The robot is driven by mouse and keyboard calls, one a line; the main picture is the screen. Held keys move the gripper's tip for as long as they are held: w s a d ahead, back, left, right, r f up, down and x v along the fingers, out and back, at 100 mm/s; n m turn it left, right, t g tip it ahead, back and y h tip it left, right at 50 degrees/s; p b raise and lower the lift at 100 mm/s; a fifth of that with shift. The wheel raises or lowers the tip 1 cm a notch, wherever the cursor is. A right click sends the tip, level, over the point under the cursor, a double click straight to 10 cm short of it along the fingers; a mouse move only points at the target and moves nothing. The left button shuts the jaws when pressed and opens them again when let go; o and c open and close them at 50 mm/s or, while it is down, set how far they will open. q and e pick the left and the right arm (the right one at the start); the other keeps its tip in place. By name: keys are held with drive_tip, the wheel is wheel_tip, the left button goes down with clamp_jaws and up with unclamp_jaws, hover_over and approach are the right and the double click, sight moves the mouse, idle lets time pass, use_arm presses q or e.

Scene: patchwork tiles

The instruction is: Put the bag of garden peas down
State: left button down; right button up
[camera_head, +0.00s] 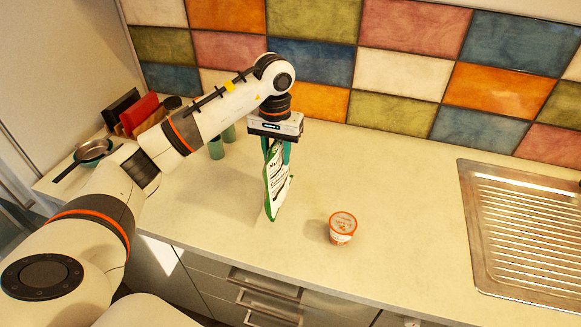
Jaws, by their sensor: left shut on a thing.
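The bag of garden peas (277,185) is green and white and hangs upright over the pale counter. My left gripper (277,148) points down and is shut on the top edge of the bag. The bag's lower end is close to the counter top; I cannot tell whether it touches. My right gripper does not show in this view.
A small orange and white tub (342,228) stands on the counter (390,190), right of the bag. A metal sink drainer (525,230) is at the right. Green containers (216,149), a red board (138,113) and a pan (93,150) are at the left. Tiles line the back.

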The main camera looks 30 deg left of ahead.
use_arm(q)
drive_tip(key=shift+f, duration=0.65)
wheel_tip(320, 180, down, 3)
drive_tip(key=shift+f+p, duration=0.2)
drive_tip(key=shift+p, duration=0.65)
drive_tip(key=shift+f, duration=0.3)
drive_tip(key=shift+f, duration=0.2)
drive_tip(key=c, duration=0.9)
unclamp_jaws()
